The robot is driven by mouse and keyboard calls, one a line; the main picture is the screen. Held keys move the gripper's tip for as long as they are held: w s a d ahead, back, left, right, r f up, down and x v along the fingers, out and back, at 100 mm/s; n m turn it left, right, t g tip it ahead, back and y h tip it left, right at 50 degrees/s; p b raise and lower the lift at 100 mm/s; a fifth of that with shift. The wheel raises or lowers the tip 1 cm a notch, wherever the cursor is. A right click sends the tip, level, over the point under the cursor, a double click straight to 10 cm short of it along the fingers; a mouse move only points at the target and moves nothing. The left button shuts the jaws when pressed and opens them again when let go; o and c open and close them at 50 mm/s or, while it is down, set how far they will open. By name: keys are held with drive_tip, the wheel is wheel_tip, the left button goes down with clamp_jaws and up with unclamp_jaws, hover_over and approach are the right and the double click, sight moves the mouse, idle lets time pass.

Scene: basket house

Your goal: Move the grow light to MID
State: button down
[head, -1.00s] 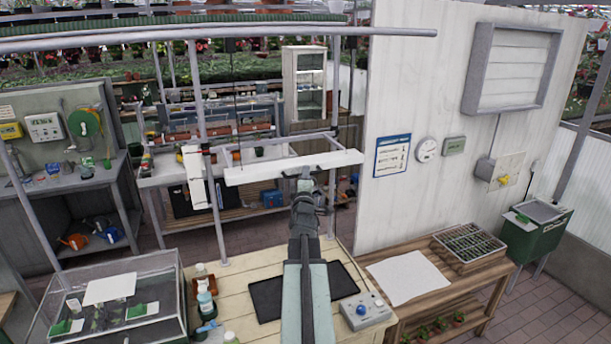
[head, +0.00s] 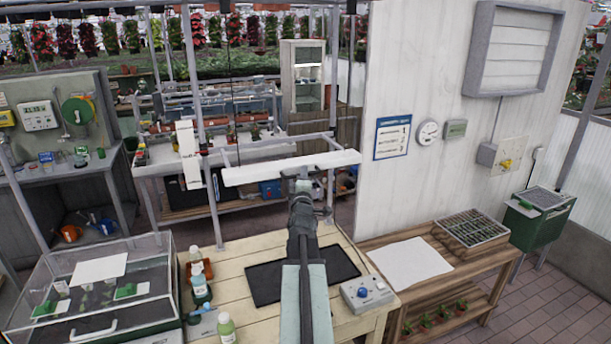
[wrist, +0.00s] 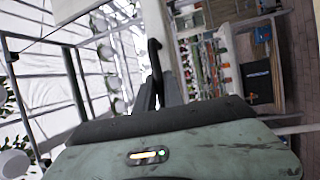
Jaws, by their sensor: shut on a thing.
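The grow light (head: 290,168) is a long white bar in the middle of the head view. It hangs from thin dark cords in front of a grey metal frame, over the far side of the wooden table. It slants slightly in the picture, with its right end higher. My gripper (head: 299,181) is at the bar's front edge, near its middle, and is shut on it. In the wrist view my gripper's dark fingers (wrist: 158,92) close around a dark handle-like piece (wrist: 154,58) by the white bar (wrist: 160,22). No MID mark is readable.
A white strip (head: 188,155) is fixed on the left post. On the wooden table (head: 230,270) are a black tray (head: 265,285), a control box (head: 367,294) and bottles (head: 226,328). A clear case (head: 98,272) stands at left. A white wall panel (head: 420,190) closes the right.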

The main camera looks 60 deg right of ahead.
drive_tip(key=shift+w+f, duration=0.15)
drive_tip(key=shift+f, duration=0.55)
drive_tip(key=c, duration=1.5)
unclamp_jaws()
drive_tip(key=shift+w+a, duration=0.1)
drive_tip(key=shift+a, duration=0.05)
drive_tip(key=shift+o, duration=0.2)
